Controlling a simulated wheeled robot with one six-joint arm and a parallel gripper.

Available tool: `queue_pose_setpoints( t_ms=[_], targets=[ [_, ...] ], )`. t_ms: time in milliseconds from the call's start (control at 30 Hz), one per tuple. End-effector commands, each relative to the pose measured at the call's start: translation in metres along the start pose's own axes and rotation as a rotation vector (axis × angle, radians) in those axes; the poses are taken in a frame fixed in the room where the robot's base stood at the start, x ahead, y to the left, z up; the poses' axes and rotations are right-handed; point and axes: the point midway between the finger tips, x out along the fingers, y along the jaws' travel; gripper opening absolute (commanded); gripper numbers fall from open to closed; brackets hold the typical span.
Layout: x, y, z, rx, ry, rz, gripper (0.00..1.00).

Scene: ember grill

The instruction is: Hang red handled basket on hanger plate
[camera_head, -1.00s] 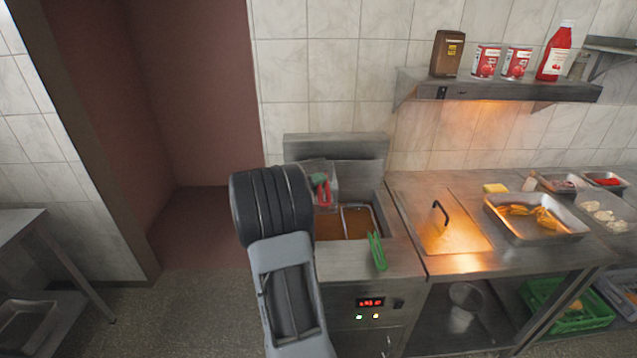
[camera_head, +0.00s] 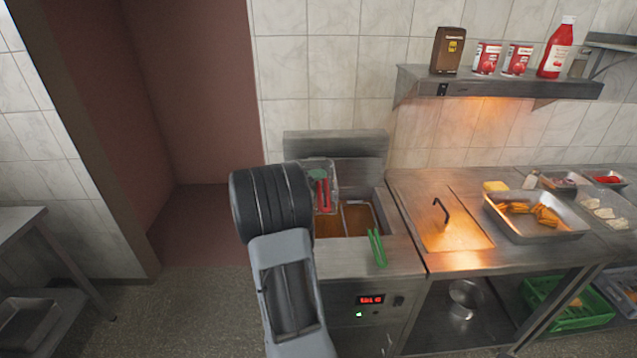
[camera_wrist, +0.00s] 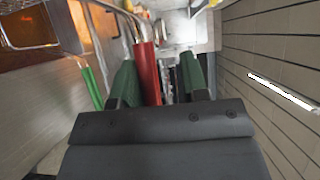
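The red handled basket (camera_head: 333,168) is a wire basket at the left rear of the fryer, in front of the upright steel back panel (camera_head: 345,144), likely the hanger plate. Whether it is hooked there I cannot tell. Its red handle (camera_head: 323,194) points toward the front. In the wrist view the red handle (camera_wrist: 147,75) lies between the green fingers of my gripper (camera_wrist: 160,72), close to the left finger, with a gap to the right finger. My gripper looks open around the handle. My arm hides the basket's left side in the head view.
A green handle (camera_head: 377,248) sticks out over the fryer front, right of the red one; it also shows in the wrist view (camera_wrist: 91,88). Brown oil (camera_head: 358,217) fills the fryer wells. A steel counter (camera_head: 460,190) with a fries tray (camera_head: 545,233) lies right. A shelf (camera_head: 500,85) hangs above.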

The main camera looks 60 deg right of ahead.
Motion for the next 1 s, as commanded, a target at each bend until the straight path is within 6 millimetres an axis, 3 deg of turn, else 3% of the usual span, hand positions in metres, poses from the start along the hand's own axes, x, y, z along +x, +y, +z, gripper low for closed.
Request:
queue_pose_setpoints(
  t_ms=[367, 1000],
  targets=[
    [-0.006, 0.001, 0.0, -0.003, -0.002, 0.001, 0.45],
    [-0.119, 0.001, 0.0, -0.001, -0.003, 0.0, 0.45]
  ],
)
